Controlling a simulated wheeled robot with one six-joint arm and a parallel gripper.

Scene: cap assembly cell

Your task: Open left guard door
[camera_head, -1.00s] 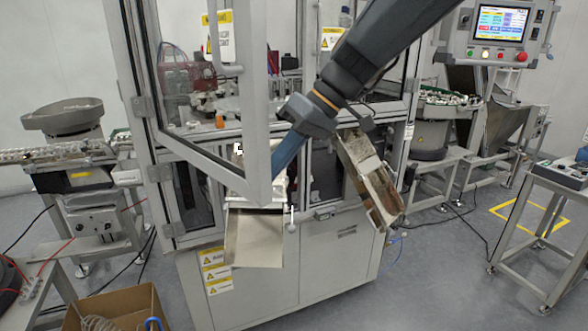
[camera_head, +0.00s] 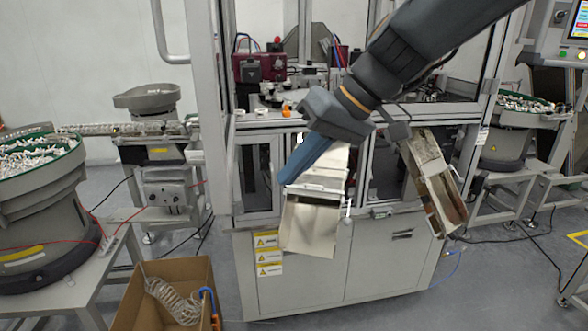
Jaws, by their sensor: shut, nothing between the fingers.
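The left guard door (camera_head: 207,110) stands swung outward, seen almost edge-on at the left side of the machine. Its grey tubular handle (camera_head: 168,35) sticks out to the left at the top of the view. The left bay behind it is uncovered, with a red device (camera_head: 260,67) and small parts inside. My gripper (camera_head: 283,180), with blue fingers, is shut and empty. It is in front of the bay, to the right of the door and apart from it in the picture, above a metal chute (camera_head: 310,225).
A second chute (camera_head: 435,180) hangs at the right. A cardboard box (camera_head: 135,285) with a coiled hose stands on the floor at front left. A bowl feeder (camera_head: 40,200) is at far left, another feeder (camera_head: 148,98) behind it. Floor between box and feeder stand is narrow.

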